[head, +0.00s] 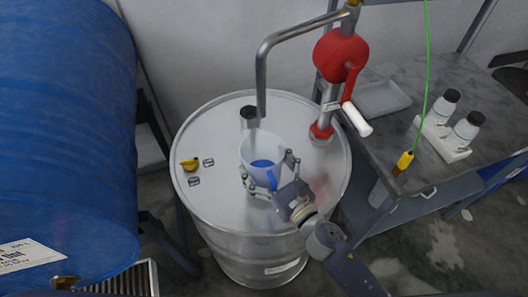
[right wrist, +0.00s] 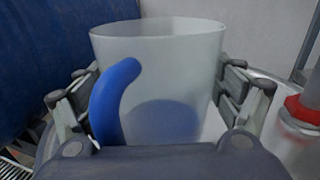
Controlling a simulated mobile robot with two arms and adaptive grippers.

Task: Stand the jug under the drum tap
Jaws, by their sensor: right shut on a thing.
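The jug (head: 256,150) is translucent white with a blue handle; it also shows in the right wrist view (right wrist: 170,60). It is upright over the steel drum's top, and I cannot tell whether it touches it. A blue patch shows low in it. My right gripper (head: 268,180) is shut around the jug's sides, with a finger on each side of it in the right wrist view. A blue drum (head: 60,130) lies on its side at the left; a brass-coloured piece, perhaps its tap (head: 66,282), shows at the bottom edge, partly cut off. My left gripper is not in view.
A red pump (head: 341,55) with a bent pipe (head: 262,75) rises from the steel drum (head: 215,125); the pipe's end hangs near the jug. A yellow fitting (head: 190,164) lies on the drum. A grey bench (head: 400,95) with white bottles (head: 467,130) is at right. A grating (head: 125,281) is lower left.

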